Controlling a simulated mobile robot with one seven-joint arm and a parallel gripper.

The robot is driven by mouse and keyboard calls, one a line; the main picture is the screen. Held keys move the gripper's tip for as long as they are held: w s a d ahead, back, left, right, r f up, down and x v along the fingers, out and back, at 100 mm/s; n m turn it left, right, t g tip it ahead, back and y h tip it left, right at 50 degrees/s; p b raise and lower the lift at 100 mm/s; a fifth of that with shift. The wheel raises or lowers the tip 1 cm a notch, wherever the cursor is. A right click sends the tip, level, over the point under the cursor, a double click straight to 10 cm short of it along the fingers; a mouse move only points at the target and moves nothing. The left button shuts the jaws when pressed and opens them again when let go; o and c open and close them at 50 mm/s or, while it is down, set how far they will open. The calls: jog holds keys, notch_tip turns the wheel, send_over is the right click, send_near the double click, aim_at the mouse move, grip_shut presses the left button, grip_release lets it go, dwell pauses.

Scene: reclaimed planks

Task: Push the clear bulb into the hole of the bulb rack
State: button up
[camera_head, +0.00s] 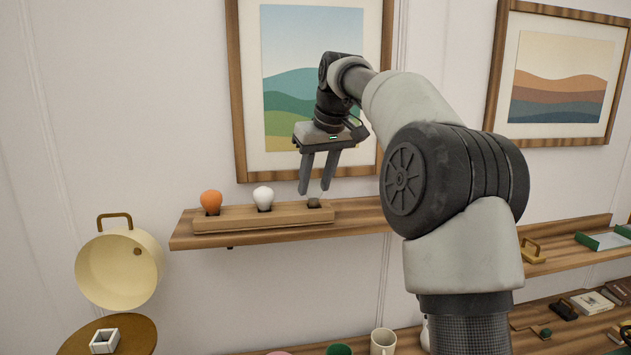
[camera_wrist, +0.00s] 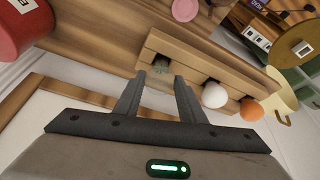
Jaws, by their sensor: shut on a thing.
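The bulb rack (camera_head: 265,221) is a long wooden block on the upper wall shelf, and it shows in the wrist view (camera_wrist: 191,72) too. The clear bulb (camera_wrist: 161,66) is hard to see; a faint greyish shape shows between my fingertips at the rack's end socket. In the head view that socket, at the rack's right end, shows as a dark spot. My gripper (camera_head: 314,189) points down over it, its two fingers (camera_wrist: 160,78) spread apart by the bulb's width and shut on it. How deep the bulb sits in the hole cannot be told.
A white bulb (camera_head: 263,198) and an orange bulb (camera_head: 211,202) stand upright in the rack's other sockets. The shelf (camera_head: 355,214) is bare right of the rack. Two framed pictures hang behind. A cream pot (camera_head: 118,270) hangs at the left.

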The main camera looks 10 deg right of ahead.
jog(key=shift+f+b, duration=0.35)
jog(key=shift+f, duration=0.15)
jog(key=o, duration=1.1)
jog(key=p+v, duration=0.3)
jog(key=v, duration=1.4)
jog(key=s+a+h, duration=0.1)
jog(key=s+a, duration=0.3)
jog(key=s, duration=0.3)
jog(key=s+d+f+m+t, duration=0.1)
jog(key=s+f+m, duration=0.2)
jog(key=s+f, duration=2.1)
jog(key=shift+s+d+f+m, duration=0.15)
jog(key=shift+s+d+m, duration=0.2)
jog(key=shift+s, duration=0.25)
